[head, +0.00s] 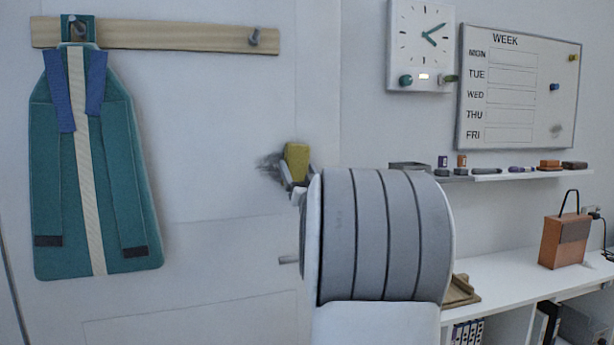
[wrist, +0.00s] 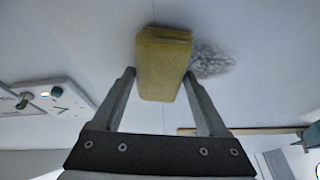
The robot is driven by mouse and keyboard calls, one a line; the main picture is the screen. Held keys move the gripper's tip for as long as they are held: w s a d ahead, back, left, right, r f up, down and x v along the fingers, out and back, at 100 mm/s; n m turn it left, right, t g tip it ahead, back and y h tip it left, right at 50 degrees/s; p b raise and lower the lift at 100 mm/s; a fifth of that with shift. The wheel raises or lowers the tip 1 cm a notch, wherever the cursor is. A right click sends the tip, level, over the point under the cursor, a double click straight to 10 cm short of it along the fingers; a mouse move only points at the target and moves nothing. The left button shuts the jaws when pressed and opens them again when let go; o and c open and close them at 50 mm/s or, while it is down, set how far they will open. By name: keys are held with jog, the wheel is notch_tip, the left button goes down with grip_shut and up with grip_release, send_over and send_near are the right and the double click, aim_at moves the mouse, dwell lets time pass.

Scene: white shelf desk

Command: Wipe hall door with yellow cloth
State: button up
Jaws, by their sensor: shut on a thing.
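The folded yellow cloth (head: 297,160) is held in my gripper (head: 293,184) against or very close to the white hall door (head: 215,170). In the wrist view the cloth (wrist: 162,62) sits between the two fingertips of my gripper (wrist: 160,76), and the jaws are shut on it. A dark grey smudge (head: 270,164) marks the door just left of the cloth. In the wrist view the smudge (wrist: 212,60) shows to the right of the cloth. The cloth may cover part of it. I cannot tell whether cloth and door touch.
A wooden hook rail (head: 180,36) with a green bag (head: 90,170) hangs on the door at left. At right are a clock (head: 420,45), a whiteboard (head: 520,88), a narrow ledge (head: 510,175) and a white shelf desk (head: 520,275) with an orange box (head: 563,240). The door between bag and gripper is clear.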

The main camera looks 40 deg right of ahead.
aim_at(307, 159)
jog(key=shift+w+a+f+b, duration=0.1)
jog(key=shift+w+a+b, duration=0.75)
jog(key=shift+a, duration=0.6)
jog(key=shift+w+a+r+b, duration=0.1)
jog(key=shift+w+a+b, duration=0.4)
jog(key=shift+a+b, duration=0.8)
jog(key=shift+w+a+f+b, duration=0.1)
jog(key=shift+w+a+b, duration=0.6)
jog(key=shift+a, duration=0.95)
jog(key=shift+r+p, duration=0.7)
jog(key=shift+r, duration=0.6)
jog(key=shift+s+d+f, duration=0.1)
jog(key=shift+s+d, duration=0.2)
jog(key=shift+d, duration=0.3)
jog(key=shift+s+d+r, duration=0.1)
jog(key=shift+s+d, duration=0.15)
jog(key=shift+d, duration=0.35)
jog(key=shift+s+d+f, duration=0.1)
jog(key=shift+s+d, duration=0.2)
jog(key=shift+d, duration=0.3)
jog(key=shift+s+d+p, duration=0.3)
jog(key=shift+s+d, duration=0.3)
jog(key=shift+d, duration=0.6)
jog(key=shift+s+d+p, duration=0.25)
jog(key=shift+s+d, duration=0.3)
jog(key=shift+d, duration=0.7)
jog(key=shift+s+d+p, duration=0.3)
jog(key=shift+s+d, duration=0.3)
jog(key=shift+d, duration=0.6)
jog(key=shift+w, duration=0.1)
